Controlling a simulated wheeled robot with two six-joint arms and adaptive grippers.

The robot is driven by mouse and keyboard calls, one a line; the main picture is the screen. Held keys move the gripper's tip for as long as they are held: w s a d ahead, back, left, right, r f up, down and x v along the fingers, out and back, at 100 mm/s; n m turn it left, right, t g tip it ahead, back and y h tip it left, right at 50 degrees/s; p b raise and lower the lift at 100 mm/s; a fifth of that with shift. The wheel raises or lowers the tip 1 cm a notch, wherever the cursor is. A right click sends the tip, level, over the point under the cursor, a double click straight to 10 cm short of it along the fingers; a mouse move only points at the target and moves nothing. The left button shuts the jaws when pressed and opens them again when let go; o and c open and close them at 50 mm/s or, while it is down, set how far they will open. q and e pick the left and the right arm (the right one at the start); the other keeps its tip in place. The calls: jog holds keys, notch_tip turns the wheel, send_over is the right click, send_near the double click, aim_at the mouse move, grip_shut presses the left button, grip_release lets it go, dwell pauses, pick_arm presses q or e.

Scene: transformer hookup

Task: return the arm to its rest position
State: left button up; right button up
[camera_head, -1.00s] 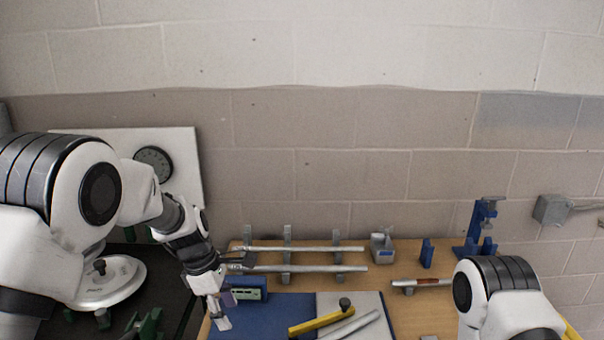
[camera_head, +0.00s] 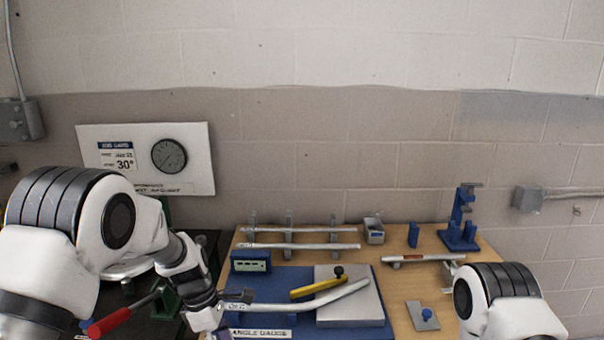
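My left arm comes in from the left, and its gripper (camera_head: 236,299) is low over the left side of the blue angle gauge board (camera_head: 300,275). A bent silver conduit (camera_head: 340,294) lies across the board and its grey plate, beside a yellow pointer (camera_head: 318,288). The conduit's left end is close to my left gripper; I cannot tell whether they touch or whether the fingers are open. My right arm is at the lower right, folded toward the picture's bottom edge; its gripper does not show clearly.
Two straight conduits lie on a rack (camera_head: 300,245) at the back. A grey bin (camera_head: 373,232), a blue block (camera_head: 413,235) and a blue stand (camera_head: 460,225) are further right. A red-handled tool (camera_head: 110,322) is at lower left. Bare wood shows at right.

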pick_arm(q)
jog(key=s+a+f+g, duration=0.2)
jog(key=s+f, duration=0.5)
jog(key=s+a+f+g, duration=0.1)
jog(key=s+a+f, duration=0.1)
jog(key=s+f, duration=0.5)
jog(key=s+a+f+m+t+y, duration=0.1)
jog(key=s+a+f+m+y, duration=0.15)
jog(key=s+m, duration=0.6)
jog(key=s+a+f+m+y, duration=0.1)
jog(key=s+a+f+m, duration=0.25)
jog(key=s, duration=0.95)
jog(key=w+m+t, duration=0.1)
jog(key=w+m, duration=0.1)
jog(key=m, duration=0.1)
jog(key=w+d+m+t, duration=0.1)
jog(key=w+m+t, duration=0.1)
jog(key=m, duration=0.1)
jog(key=shift+d+f+t+h, duration=0.15)
jog(key=shift+f+t+h, duration=0.05)
jog(key=shift+t+h, duration=0.15)
